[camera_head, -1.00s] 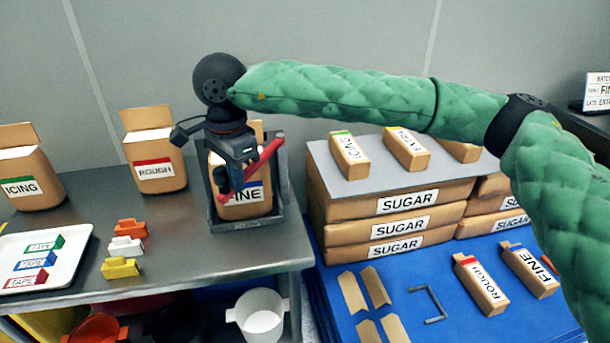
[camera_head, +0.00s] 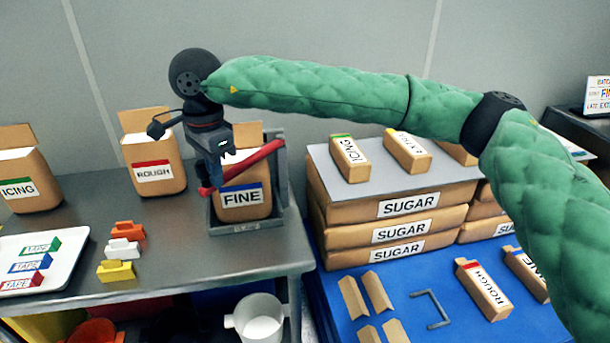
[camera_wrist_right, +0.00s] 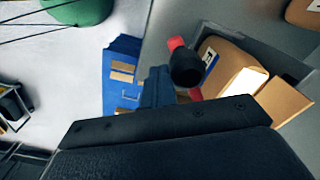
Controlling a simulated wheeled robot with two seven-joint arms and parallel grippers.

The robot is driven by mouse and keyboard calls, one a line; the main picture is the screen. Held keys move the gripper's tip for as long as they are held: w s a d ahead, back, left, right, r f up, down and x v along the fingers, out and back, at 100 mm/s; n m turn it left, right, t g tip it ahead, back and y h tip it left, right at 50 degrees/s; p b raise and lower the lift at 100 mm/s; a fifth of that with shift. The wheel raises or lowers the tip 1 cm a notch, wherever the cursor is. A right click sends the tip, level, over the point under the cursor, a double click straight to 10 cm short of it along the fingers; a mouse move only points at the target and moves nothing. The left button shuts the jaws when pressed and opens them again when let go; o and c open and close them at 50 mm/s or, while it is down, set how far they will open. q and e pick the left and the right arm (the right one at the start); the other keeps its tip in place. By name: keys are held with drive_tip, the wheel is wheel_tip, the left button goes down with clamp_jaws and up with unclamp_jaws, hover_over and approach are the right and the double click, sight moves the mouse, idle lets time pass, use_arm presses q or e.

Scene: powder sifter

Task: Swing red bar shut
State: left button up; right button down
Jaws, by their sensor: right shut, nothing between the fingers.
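The red bar (camera_head: 262,155) slants across the upper front of the FINE bag (camera_head: 243,203), which stands in a dark grey holder (camera_head: 262,227). Its right end is at the holder's upper right, and its lower left end reaches past the holder's left side. My right gripper (camera_head: 213,180) is shut with nothing in it, right by the bar's left part; I cannot tell if they touch. In the wrist view, parts of the red bar (camera_wrist_right: 195,94) show around a black round piece (camera_wrist_right: 186,68), beside the bag (camera_wrist_right: 228,62). My left gripper is not in view.
The ROUGH bag (camera_head: 155,178) and ICING bag (camera_head: 24,190) stand open to the left. Small coloured pieces (camera_head: 124,249) and a white tray (camera_head: 72,243) lie in front. Stacked SUGAR bags (camera_head: 395,232) stand right of the holder.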

drive_tip(key=w+a+b, duration=0.2)
drive_tip(key=w+a, duration=0.5)
drive_tip(key=a, duration=0.3)
idle(1.5)
drive_tip(key=shift+w, duration=0.1)
drive_tip(key=w+a, duration=0.3)
drive_tip(key=w, duration=0.2)
drive_tip(key=shift+w+r, duration=0.25)
drive_tip(key=shift+w, duration=0.05)
idle(0.5)
